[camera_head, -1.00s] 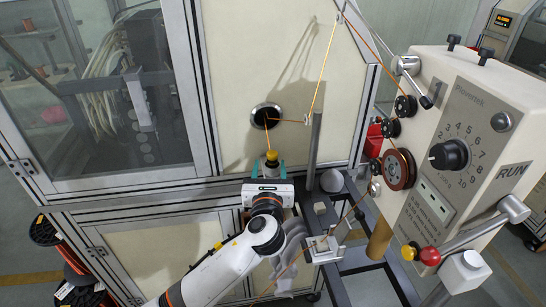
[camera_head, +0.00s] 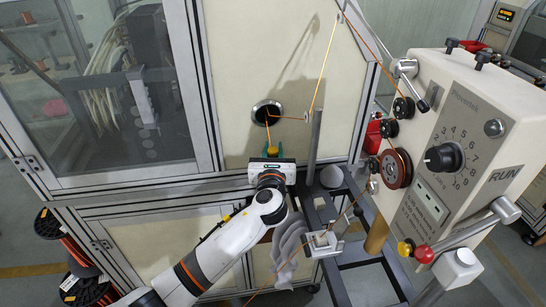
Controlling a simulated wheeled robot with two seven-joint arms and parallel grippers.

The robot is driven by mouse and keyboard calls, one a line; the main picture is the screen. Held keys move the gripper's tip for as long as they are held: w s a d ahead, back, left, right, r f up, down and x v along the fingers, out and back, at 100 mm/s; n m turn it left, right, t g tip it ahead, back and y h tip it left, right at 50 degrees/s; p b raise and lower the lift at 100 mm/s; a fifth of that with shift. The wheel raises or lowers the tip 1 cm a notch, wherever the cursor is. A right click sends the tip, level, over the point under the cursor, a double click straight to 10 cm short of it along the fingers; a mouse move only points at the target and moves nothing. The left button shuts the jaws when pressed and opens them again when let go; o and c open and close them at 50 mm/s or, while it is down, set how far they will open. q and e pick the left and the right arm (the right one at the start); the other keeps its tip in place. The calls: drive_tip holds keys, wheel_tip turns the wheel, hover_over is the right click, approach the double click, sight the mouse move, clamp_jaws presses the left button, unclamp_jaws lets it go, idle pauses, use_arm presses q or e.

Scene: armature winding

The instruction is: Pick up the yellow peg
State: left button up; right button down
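The yellow peg (camera_head: 273,151) stands at the cream panel, below the dark round hole (camera_head: 267,113). A copper wire runs from the hole down towards it. My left gripper (camera_head: 273,153) reaches up from below, with its teal fingertips close against both sides of the peg. The fingers look shut on the peg. The gripper's body hides the peg's lower part and what it stands on. My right gripper is not in view.
The control box (camera_head: 455,155) with its dial and copper spool (camera_head: 396,168) stands at the right. A grey post (camera_head: 315,140) rises just right of my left gripper. A metal frame (camera_head: 365,262) and a grey cloth-like thing (camera_head: 289,245) lie below. Wire crosses above.

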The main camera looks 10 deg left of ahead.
use_arm(q)
drive_tip(key=c, duration=0.3)
wheel_tip(320, 180, up, 10)
drive_tip(key=shift+r+b, duration=0.1)
drive_tip(key=shift+b, duration=0.35)
